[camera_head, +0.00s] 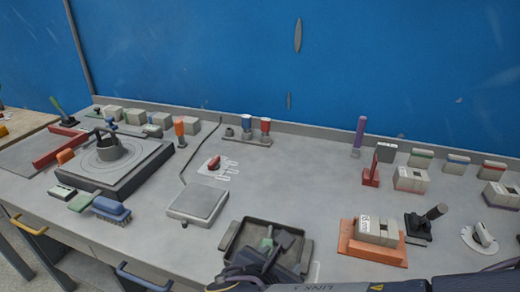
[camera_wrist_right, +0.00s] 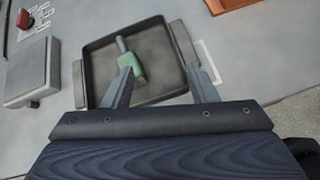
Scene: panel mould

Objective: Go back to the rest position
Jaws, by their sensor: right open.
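My right gripper (camera_head: 272,258) is over the dark tray (camera_head: 240,228) near the front edge of the bench. In the right wrist view its two fingers (camera_wrist_right: 162,85) are spread apart with nothing between them that they grip. A small green object with a grey end (camera_wrist_right: 132,65) lies in the tray (camera_wrist_right: 172,42), ahead of the fingers. In the head view the green object (camera_head: 266,244) is partly hidden by the gripper. My left gripper does not show in either view.
A grey square plate (camera_head: 198,203) lies left of the tray. An orange holder with pale blocks (camera_head: 368,250) stands to its right. A black turntable-like unit (camera_head: 112,164) is at the left. Several small blocks line the back. The bench middle (camera_head: 290,185) is clear.

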